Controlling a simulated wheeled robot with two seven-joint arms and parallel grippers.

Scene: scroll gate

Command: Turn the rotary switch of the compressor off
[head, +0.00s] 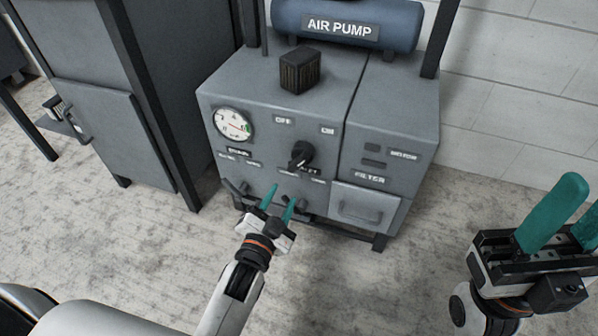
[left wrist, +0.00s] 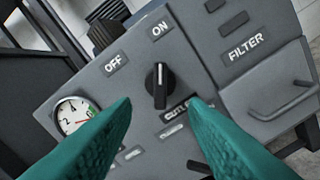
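The compressor (head: 235,177) is a grey cabinet with a blue AIR PUMP tank (head: 350,22) on top. Its black rotary switch (head: 301,154) sits on the front panel below the OFF label (head: 283,121) and ON label (head: 328,130). In the left wrist view the switch (left wrist: 160,86) stands between and beyond my fingertips, its white line pointing up toward ON. My left gripper (head: 280,202) has green fingers apart and empty, in front of and below the switch, not touching it. My right gripper (head: 583,197) is apart and empty at the far right, partly cut off by the frame.
A round gauge (head: 233,124) is left of the switch. Smaller levers (head: 236,188) line the lower panel, partly behind my left gripper. A FILTER drawer with a handle (head: 361,211) is to the right. A dark cabinet (head: 110,125) stands left. The floor (head: 420,285) between my arms is clear.

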